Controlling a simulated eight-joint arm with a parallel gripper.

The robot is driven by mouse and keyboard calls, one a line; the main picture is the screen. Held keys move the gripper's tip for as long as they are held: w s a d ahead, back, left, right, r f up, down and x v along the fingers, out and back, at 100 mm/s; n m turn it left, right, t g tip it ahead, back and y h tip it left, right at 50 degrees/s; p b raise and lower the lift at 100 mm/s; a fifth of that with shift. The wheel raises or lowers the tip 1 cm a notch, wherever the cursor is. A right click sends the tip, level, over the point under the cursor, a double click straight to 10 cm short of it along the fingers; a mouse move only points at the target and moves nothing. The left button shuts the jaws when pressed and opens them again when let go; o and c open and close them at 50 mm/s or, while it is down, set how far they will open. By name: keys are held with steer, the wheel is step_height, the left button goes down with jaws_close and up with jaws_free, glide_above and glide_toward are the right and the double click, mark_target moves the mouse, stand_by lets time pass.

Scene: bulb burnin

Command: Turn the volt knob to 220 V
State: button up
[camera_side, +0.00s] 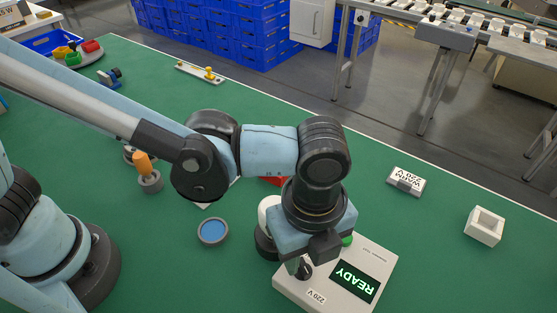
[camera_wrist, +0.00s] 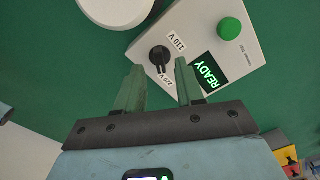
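The volt knob (camera_wrist: 159,57) is a small black dial on a light grey tester box (camera_wrist: 145,42). In the wrist view the labels 110 V (camera_wrist: 177,42) and 220 V (camera_wrist: 165,80) sit beside it; I cannot tell clearly which one its pointer faces. In the side view the knob (camera_side: 305,271) is partly covered by a finger, with the 220 V label (camera_side: 316,297) near it. My gripper (camera_wrist: 159,65) is open and empty, its green fingers apart, with the tips close to the knob; contact cannot be told. A READY display (camera_wrist: 209,72) is lit.
A green button (camera_wrist: 230,29) is on the box. A white round object (camera_side: 268,212) on a dark base stands beside it. A WARM 220 V sign (camera_side: 406,180), a white square holder (camera_side: 484,227) and a blue-topped round dish (camera_side: 212,231) stand around. The green table's right side is mostly clear.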

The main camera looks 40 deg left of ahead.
mark_target(304, 265)
step_height(304, 265, up, 10)
steer(key=shift+f, duration=0.2)
stand_by(0.3)
steer(key=w+a+n, duration=0.1)
steer(key=a, duration=0.1)
steer(key=w+a+n, duration=0.1)
steer(key=a+n, duration=0.1)
steer(key=w+a+n+t+h, duration=0.1)
steer(key=w+a+n, duration=0.1)
steer(key=a, duration=0.1)
steer(key=shift+r, duration=0.25)
steer(key=a+f+n+t, duration=0.1)
steer(key=a+n+t, duration=0.2)
steer(key=a+n, duration=0.6)
steer(key=w+a+f+n+t+y, duration=0.1)
steer(key=a+f+n+t, duration=0.1)
steer(key=a+n, duration=0.8)
steer(key=a+t, duration=0.1)
steer(key=a, duration=0.4)
steer(key=shift+w+a, duration=0.15)
steer(key=shift+w, duration=0.05)
